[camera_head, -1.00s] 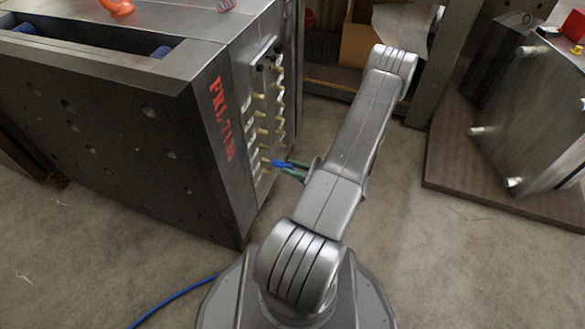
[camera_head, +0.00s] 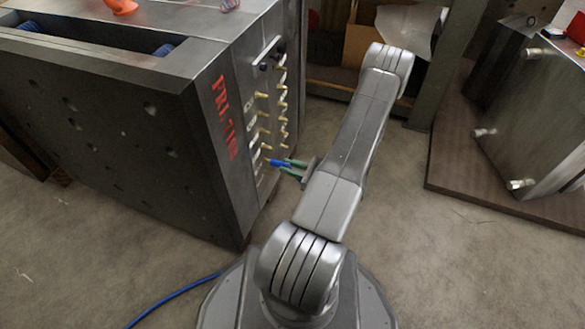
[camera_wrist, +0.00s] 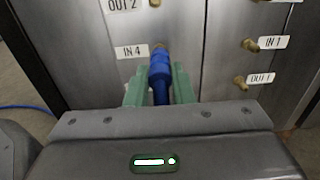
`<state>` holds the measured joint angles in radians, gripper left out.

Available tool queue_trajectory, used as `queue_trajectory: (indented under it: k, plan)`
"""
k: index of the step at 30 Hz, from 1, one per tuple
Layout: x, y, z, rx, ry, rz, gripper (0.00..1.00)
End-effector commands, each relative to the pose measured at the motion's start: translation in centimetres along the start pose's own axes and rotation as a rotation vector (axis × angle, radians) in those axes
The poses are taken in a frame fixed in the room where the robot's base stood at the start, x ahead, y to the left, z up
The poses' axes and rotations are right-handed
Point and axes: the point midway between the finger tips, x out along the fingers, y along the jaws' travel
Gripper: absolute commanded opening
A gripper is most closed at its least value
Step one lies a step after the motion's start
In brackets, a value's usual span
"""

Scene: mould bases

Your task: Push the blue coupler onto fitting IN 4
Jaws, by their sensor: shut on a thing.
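My gripper (camera_wrist: 160,90) has green fingers that are shut on the blue coupler (camera_wrist: 160,68). The coupler points at the mould's side plate, in line with a brass fitting beside the label IN 4 (camera_wrist: 131,51). The brass tip of that fitting (camera_wrist: 159,46) shows just beyond the coupler's far end. I cannot tell whether the coupler is seated on it. In the head view my gripper (camera_head: 292,169) holds the blue coupler (camera_head: 279,162) at the lower part of the row of fittings on the mould base (camera_head: 190,130).
Other brass fittings stick out nearby, at OUT 1 (camera_wrist: 239,81) and IN 1 (camera_wrist: 249,44). The OUT 2 label (camera_wrist: 122,4) is above. A second mould block (camera_head: 550,120) stands on a wooden board (camera_head: 470,200) at the right. Bare floor (camera_head: 390,230) lies between.

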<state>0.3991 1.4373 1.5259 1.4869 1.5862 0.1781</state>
Motion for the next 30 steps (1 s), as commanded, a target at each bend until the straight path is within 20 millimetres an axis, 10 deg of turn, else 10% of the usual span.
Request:
queue_trajectory:
  k: [30]
  plan:
    - [1.1,0.0,0.0,0.000,0.000,0.000,0.00]
